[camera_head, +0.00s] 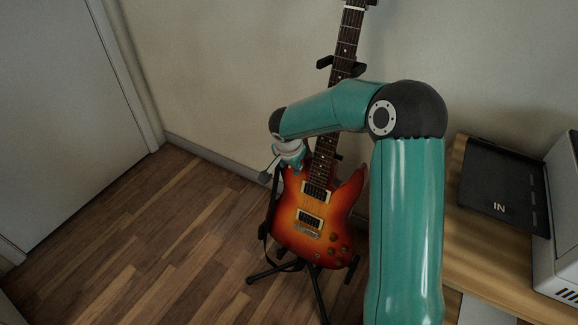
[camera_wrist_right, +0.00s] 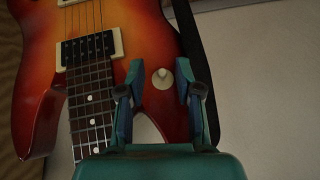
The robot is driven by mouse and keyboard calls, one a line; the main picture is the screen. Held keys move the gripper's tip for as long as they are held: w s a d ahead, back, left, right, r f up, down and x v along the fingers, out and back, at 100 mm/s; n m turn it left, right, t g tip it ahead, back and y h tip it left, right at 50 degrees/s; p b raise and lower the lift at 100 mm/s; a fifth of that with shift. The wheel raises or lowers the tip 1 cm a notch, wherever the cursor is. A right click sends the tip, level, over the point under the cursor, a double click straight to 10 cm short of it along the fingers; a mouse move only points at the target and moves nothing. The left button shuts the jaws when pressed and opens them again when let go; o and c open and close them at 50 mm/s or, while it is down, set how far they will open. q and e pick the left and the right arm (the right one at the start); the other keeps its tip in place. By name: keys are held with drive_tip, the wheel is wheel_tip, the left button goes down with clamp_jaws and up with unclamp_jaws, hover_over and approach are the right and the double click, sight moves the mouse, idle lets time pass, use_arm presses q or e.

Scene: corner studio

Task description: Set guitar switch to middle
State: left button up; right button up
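The guitar (camera_head: 316,215), with a red-to-yellow sunburst body, stands upright on a black stand against the wall. Its switch (camera_wrist_right: 162,77), a pale knob on a round cream plate, shows on the upper body beside the neck in the right wrist view. My right gripper (camera_wrist_right: 159,86) is open, with its two fingertips on either side of the switch and a gap to each. I cannot tell how far the fingertips are above the body. In the head view the right gripper (camera_head: 277,168) is at the body's upper left edge, and the switch cannot be made out. My left gripper is not in view.
The guitar stand (camera_head: 314,274) has its legs spread on the wooden floor. A black strap (camera_wrist_right: 190,40) hangs by the body's edge near a fingertip. A wooden desk (camera_head: 490,255) with a black tray (camera_head: 503,183) is at the right. Floor to the left is clear.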

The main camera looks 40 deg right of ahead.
drive_tip(key=shift+r, duration=0.15)
drive_tip(key=v, duration=1.1)
drive_tip(key=shift+a+r, duration=0.15)
drive_tip(key=shift+r, duration=0.1)
drive_tip(key=shift+s, duration=0.1)
